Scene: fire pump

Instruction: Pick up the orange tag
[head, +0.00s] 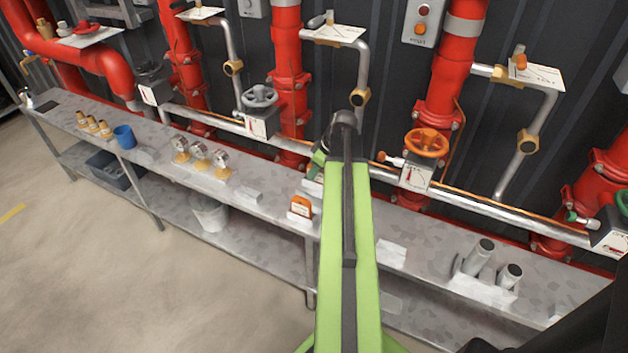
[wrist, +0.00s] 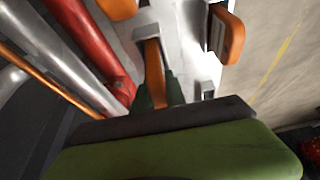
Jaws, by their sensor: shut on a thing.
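My gripper (wrist: 158,92) is shut on an upright orange tag (wrist: 153,65), a narrow strip between its dark green fingers in the wrist view. A grey piece is at the far end of this strip; I cannot tell whether they touch. A second orange piece (wrist: 230,38) stands apart to the right, and part of a third (wrist: 118,7) shows at the top edge. In the head view, one orange piece (head: 300,207) stands near the bench's front edge. My gripper (head: 319,160) is behind it there, mostly hidden by my green arm, and the held tag is not clearly visible.
The long grey bench (head: 265,215) runs below red pipes (head: 290,80) and a silver horizontal pipe (head: 480,207). An orange valve wheel (head: 427,143) is to the right of my arm. Gauges (head: 200,158) and a blue cup (head: 125,136) stand to the left. Floor is clear in front.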

